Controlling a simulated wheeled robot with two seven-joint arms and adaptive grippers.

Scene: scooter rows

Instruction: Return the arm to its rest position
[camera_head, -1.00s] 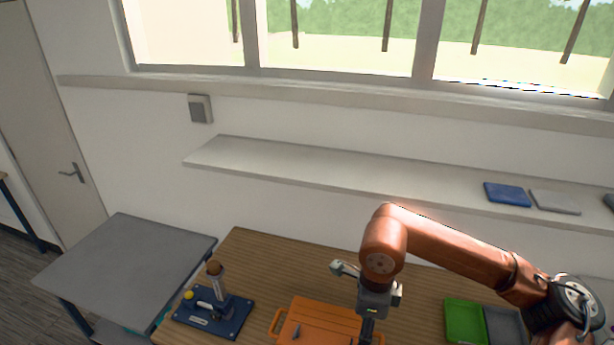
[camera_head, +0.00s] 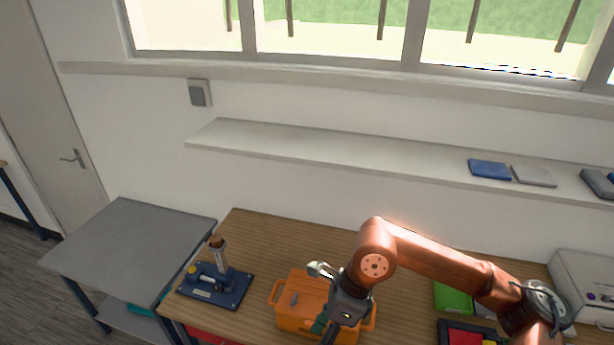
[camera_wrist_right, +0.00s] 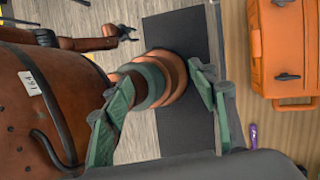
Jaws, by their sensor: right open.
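My right arm comes in from the right in the head view and bends down at its elbow. Its gripper (camera_head: 326,330) hangs in front of the orange case (camera_head: 290,318), hiding part of it; its tips are hard to make out there. In the right wrist view the green fingers of the right gripper (camera_wrist_right: 160,112) stand wide apart with nothing held between them. Parts of my brown body lie behind them. A dark gripper (camera_wrist_right: 126,33) on another brown arm, seemingly my left, shows small at the upper left; its jaws are unclear.
The wooden table (camera_head: 255,235) also carries a blue fixture (camera_head: 215,285) and a green bin (camera_head: 452,298). A grey side table (camera_head: 125,245) stands left. A wall shelf (camera_head: 320,150) runs behind. In the wrist view the orange case (camera_wrist_right: 285,50) lies at the right edge.

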